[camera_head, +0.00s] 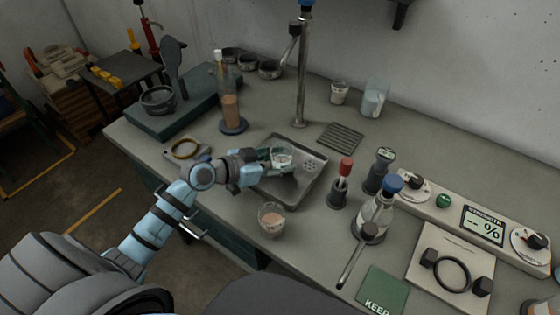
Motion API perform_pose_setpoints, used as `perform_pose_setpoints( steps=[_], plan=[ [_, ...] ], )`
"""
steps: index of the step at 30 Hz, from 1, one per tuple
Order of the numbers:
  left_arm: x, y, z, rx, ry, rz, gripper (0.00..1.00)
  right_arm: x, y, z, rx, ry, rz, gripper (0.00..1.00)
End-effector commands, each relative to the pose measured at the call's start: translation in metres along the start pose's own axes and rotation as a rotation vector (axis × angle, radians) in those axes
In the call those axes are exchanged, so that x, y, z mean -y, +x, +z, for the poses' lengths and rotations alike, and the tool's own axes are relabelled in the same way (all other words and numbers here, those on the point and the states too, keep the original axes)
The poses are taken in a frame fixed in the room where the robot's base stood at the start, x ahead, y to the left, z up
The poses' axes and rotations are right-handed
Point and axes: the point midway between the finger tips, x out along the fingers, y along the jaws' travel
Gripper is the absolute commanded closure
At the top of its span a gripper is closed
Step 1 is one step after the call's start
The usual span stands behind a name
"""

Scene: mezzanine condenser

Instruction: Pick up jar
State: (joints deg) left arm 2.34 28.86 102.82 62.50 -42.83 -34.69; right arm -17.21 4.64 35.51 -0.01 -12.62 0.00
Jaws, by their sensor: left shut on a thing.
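A small clear glass jar (283,157) with a pale label or content is over the metal tray (308,190). My left arm comes in from the lower left, and its gripper (268,165) is shut on the jar from the left side. The jar looks upright. I cannot tell whether its base touches the tray. Part of the jar's left side is hidden by the fingers. My right gripper is not in view.
A glass with pinkish content (271,219) stands near the front edge. A red-topped holder (340,183), a blue-capped flask (375,215) and a metal post (301,75) stand around the tray. A tall cylinder (230,112) stands behind. A ribbed mat (340,137) lies beyond the tray.

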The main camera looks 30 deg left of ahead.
Motion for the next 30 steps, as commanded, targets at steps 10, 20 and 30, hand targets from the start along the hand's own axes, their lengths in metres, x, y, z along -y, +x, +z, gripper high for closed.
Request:
perform_pose_setpoints(
  steps=[10,20,30],
  plan=[
    [0.000,-0.017,-0.043,-0.003,0.005,-0.001,0.86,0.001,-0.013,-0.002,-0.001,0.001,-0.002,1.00],
    [0.000,-0.042,-0.102,-0.004,0.005,-0.001,0.86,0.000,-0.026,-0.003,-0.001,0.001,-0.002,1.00],
    [0.000,-0.063,-0.152,-0.003,0.003,-0.002,0.86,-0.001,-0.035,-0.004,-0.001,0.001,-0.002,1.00]
  ],
)
